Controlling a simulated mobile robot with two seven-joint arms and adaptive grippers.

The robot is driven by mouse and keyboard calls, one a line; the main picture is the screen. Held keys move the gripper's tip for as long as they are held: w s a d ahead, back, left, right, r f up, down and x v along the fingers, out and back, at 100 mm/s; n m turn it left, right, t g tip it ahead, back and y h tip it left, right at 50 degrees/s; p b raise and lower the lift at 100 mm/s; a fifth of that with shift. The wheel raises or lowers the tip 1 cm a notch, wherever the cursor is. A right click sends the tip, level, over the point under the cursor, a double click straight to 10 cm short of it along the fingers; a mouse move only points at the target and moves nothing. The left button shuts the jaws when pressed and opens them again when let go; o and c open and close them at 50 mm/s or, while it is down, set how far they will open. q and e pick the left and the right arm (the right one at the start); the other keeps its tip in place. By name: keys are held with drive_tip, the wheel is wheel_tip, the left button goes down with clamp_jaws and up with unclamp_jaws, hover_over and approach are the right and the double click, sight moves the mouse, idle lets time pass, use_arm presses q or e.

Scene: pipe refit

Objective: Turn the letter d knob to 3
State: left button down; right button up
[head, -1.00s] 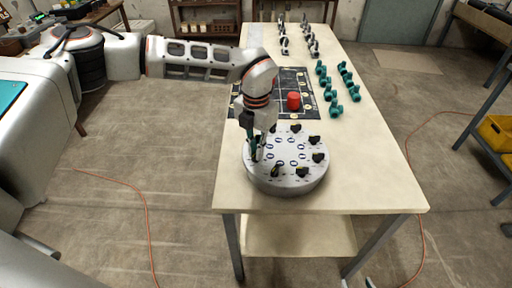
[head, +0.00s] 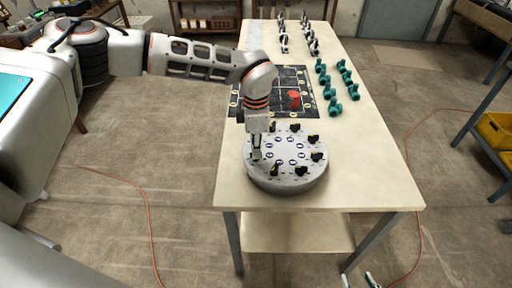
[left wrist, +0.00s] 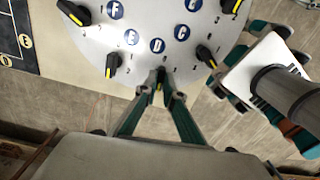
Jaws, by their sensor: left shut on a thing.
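The round grey dial plate (head: 290,180) stands at the table's front edge, with black knobs around blue letter discs. In the left wrist view, the D disc (left wrist: 156,45) faces my left gripper (left wrist: 160,80). Its black knob with a yellow line (left wrist: 160,73) is between my fingertips, which are shut on it and cover most of it. Neighbouring knobs are E's (left wrist: 112,64) and C's (left wrist: 206,56). In the head view, my left gripper (head: 257,155) reaches down at the plate's left side. My right gripper (head: 358,282) shows at the bottom edge, fingers apart and empty.
A black mat (head: 262,82) with a red object (head: 293,98) lies behind the plate. Several teal pipe fittings (head: 349,88) and grey fittings (head: 313,46) stand further back. The table's right front (head: 375,185) is clear.

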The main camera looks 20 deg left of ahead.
use_arm(q)
drive_tip(key=shift+m, duration=0.5)
drive_tip(key=c, duration=2.2)
unclamp_jaws()
drive_tip(key=shift+o, duration=0.2)
drive_tip(key=shift+r, duration=0.15)
wheel_tip(320, 180, up, 12)
